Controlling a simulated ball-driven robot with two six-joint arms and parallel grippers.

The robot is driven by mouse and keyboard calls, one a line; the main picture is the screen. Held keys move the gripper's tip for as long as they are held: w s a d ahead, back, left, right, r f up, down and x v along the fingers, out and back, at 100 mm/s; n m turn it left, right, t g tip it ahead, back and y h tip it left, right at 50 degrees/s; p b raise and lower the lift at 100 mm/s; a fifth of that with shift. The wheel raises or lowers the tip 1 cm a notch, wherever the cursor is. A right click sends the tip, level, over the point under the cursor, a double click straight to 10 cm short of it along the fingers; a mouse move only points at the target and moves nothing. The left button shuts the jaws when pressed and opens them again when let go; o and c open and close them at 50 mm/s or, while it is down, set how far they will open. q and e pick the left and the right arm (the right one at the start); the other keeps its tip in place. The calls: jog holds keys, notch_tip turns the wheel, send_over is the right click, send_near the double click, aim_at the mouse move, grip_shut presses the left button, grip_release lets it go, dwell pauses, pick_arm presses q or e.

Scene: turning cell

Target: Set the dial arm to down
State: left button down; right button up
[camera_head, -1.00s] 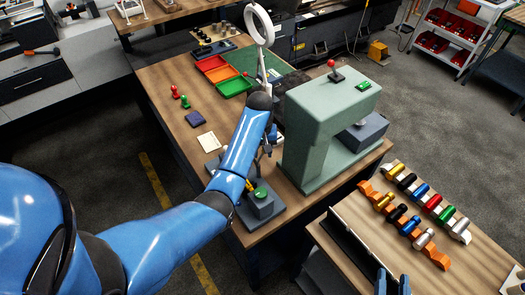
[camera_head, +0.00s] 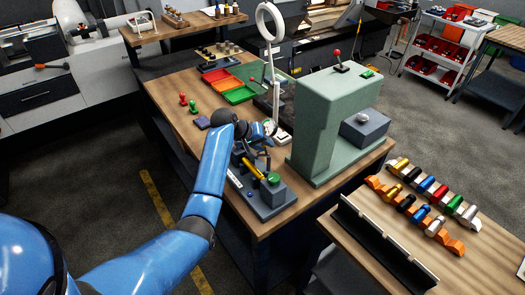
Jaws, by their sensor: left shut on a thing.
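A grey fixture base (camera_head: 272,204) with a green knob (camera_head: 273,178) and a yellow bar (camera_head: 254,170) stands at the front of the wooden bench. My left gripper (camera_head: 261,152) is above the back of this fixture, at a small dark linkage that appears to be the dial arm. It is shut on a part there. My wrist and fingers cover much of that part, so its exact angle cannot be told. A small white and green round piece (camera_head: 270,127) shows just beyond the fingers. My right gripper is not in view.
A green press-like machine (camera_head: 325,120) stands close to the right of the fixture. A white ring on a stem (camera_head: 270,22) rises behind my gripper. Coloured trays (camera_head: 238,94) lie farther back. A side table (camera_head: 460,275) at lower right holds several coloured parts and a dark rail.

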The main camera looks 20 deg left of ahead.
pick_arm(q)
jog(key=shift+s+f+t+h+b, duration=0.2)
jog(key=shift+f+t+h+b, duration=0.15)
jog(key=shift+f+t+h, duration=0.05)
jog(key=t+h+b, duration=0.1)
jog(key=b, duration=0.2)
jog(key=s+a+t+h+b, duration=0.1)
jog(key=t+b, duration=0.1)
jog(key=b, duration=0.1)
jog(key=t+h+b, duration=0.1)
jog(key=t+b, duration=0.1)
jog(key=b, duration=0.1)
jog(key=shift+s+a+f+h+b, duration=0.25)
jog(key=shift+s+f+h+b, duration=0.05)
jog(key=shift+f+b, duration=0.1)
jog(key=shift+t+h+b, duration=0.4)
jog(key=shift+b, duration=0.5)
jog(key=c, duration=1.1)
grip_release()
jog(key=o, duration=0.4)
jog(key=shift+w+d+f, duration=0.1)
jog(key=shift+d+f, duration=0.05)
jog(key=shift+d, duration=0.1)
jog(key=shift+a, duration=0.1)
